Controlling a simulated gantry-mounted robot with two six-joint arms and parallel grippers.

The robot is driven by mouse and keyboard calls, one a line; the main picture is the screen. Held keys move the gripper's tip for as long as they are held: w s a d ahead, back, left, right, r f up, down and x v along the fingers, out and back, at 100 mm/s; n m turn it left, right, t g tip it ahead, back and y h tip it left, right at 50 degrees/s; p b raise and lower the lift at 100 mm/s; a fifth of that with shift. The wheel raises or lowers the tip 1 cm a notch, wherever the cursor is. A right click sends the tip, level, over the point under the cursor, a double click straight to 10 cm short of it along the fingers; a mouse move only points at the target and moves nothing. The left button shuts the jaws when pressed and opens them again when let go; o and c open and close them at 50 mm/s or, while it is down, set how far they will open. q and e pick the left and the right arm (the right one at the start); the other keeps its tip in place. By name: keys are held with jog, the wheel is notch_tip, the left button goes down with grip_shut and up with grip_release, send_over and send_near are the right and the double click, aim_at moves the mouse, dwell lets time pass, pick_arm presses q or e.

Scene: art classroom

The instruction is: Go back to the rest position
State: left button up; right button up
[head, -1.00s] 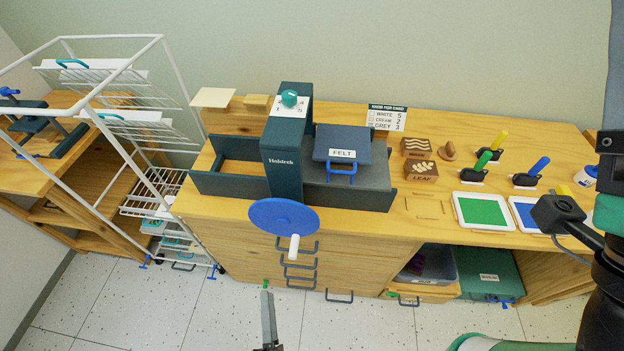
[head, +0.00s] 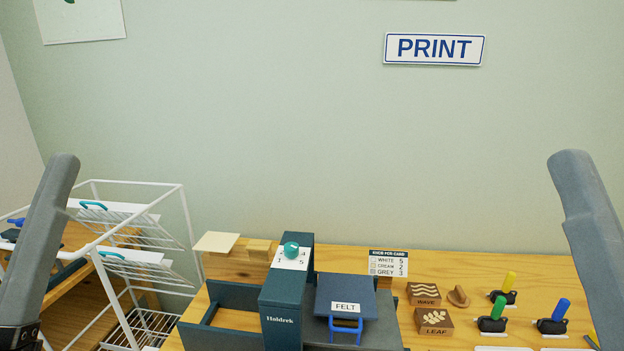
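A grey part of my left arm stands at the left edge of the head view, and a matching grey part of my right arm stands at the right edge. No fingertips show, so I cannot see either gripper's opening or whether it holds anything. Both arm parts are raised in front of the wall, apart from the press and the blocks on the bench.
A dark press (head: 287,293) stands on the wooden bench (head: 345,257). WAVE (head: 424,289) and LEAF (head: 432,316) blocks and several coloured-handled tools sit right. A white wire rack (head: 187,215) stands left.

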pick_arm(q)
notch_tip(320, 180, up, 38)
jog(key=d+n+h+p, duration=0.1)
jog(key=n+h+p, duration=0.1)
jog(key=p, duration=3.6)
jog(key=shift+d+n, duration=0.2)
jog(key=shift+n, duration=0.7)
jog(key=shift+o, duration=0.3)
